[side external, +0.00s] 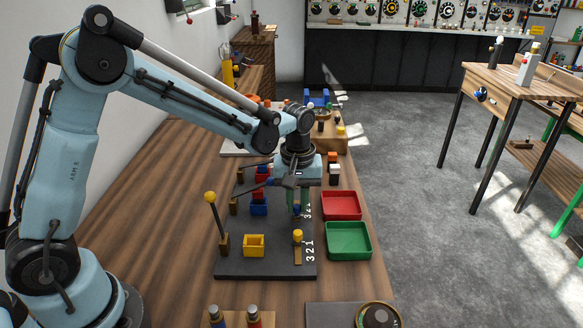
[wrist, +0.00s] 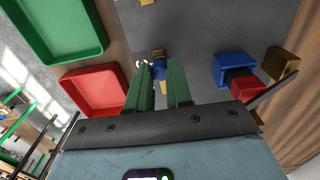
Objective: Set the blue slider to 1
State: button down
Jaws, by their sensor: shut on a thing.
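The blue slider's knob (wrist: 158,67) sits between the green fingertips of my gripper (wrist: 161,68) in the wrist view, and the jaws are shut on it. In the side view my gripper (side external: 299,209) reaches down onto the dark board (side external: 265,268), with a bit of the blue knob (side external: 296,210) showing at the fingers. White numbers stand beside this slider's track, partly hidden by the gripper. I cannot read which number the slider is at. A yellow slider (side external: 298,236) is nearer the camera, beside its own row 3, 2, 1.
A red tray (side external: 341,206) and a green tray (side external: 348,240) lie right of the board. A yellow-knobbed lever (side external: 210,198), a yellow box (side external: 253,245) and a blue box (side external: 258,207) stand on the board. A red block (wrist: 243,88) is at the blue box.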

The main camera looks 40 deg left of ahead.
jog(key=shift+a, duration=0.1)
jog(key=shift+w+a, duration=1.5)
jog(key=shift+w, duration=0.1)
jog(key=c, duration=1.1)
grip_release()
jog(key=shift+o, duration=0.4)
notch_tip(320, 180, up, 12)
